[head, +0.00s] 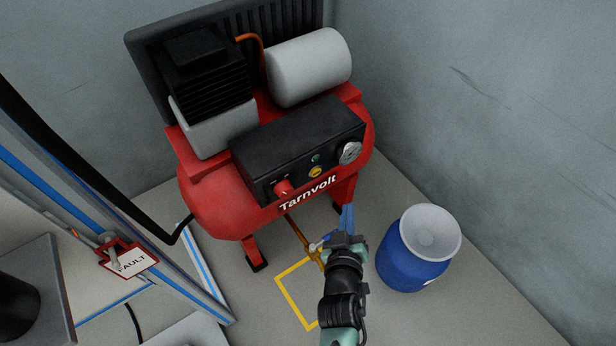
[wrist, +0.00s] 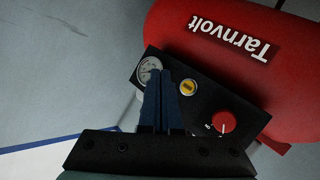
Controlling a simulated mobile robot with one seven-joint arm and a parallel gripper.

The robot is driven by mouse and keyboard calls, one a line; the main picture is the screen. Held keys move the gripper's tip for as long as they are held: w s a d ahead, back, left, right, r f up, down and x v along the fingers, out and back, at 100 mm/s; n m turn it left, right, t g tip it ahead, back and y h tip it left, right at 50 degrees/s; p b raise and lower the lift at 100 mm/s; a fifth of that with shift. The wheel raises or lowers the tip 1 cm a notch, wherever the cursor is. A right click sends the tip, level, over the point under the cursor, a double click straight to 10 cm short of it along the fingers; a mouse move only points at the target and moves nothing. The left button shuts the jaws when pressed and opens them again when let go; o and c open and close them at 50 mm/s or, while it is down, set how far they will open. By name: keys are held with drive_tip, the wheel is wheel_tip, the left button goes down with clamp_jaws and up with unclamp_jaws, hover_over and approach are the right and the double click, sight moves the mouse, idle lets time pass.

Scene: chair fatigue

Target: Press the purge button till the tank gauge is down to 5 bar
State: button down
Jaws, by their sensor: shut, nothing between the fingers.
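The red compressor tank (head: 215,195) marked "Tarnvolt" carries a black control box (head: 290,145). On the box front are a round white gauge (head: 350,152), a yellow button (head: 316,172) and a red knob (head: 282,187). The wrist view also shows the gauge (wrist: 148,69), partly covered by a finger, the yellow button (wrist: 188,87) and the red knob (wrist: 224,122). I cannot read the gauge needle or the button's label. My gripper (head: 347,210), with blue fingers (wrist: 166,75), is shut and empty. In the head view it is below the panel, apart from the yellow button.
A small green button or lamp (head: 315,158) is above the yellow one. A blue drum (head: 405,262) with a pale top stands right of my gripper. A yellow floor outline (head: 290,295) lies below. A "FAULT" tag (head: 130,261) hangs on a frame at left. Walls close the back and right.

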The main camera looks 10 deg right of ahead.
sight(316, 173)
idle(0.3)
drive_tip(key=w+a+b, duration=0.3)
drive_tip(key=w+b, duration=0.4)
drive_tip(key=w, duration=0.1)
drive_tip(key=shift+w, duration=0.15)
drive_tip(key=shift+w, duration=0.1)
idle(2.0)
drive_tip(key=shift+w+a+b, duration=0.1)
drive_tip(key=shift+w+b, duration=0.15)
drive_tip(key=shift+b, duration=0.2)
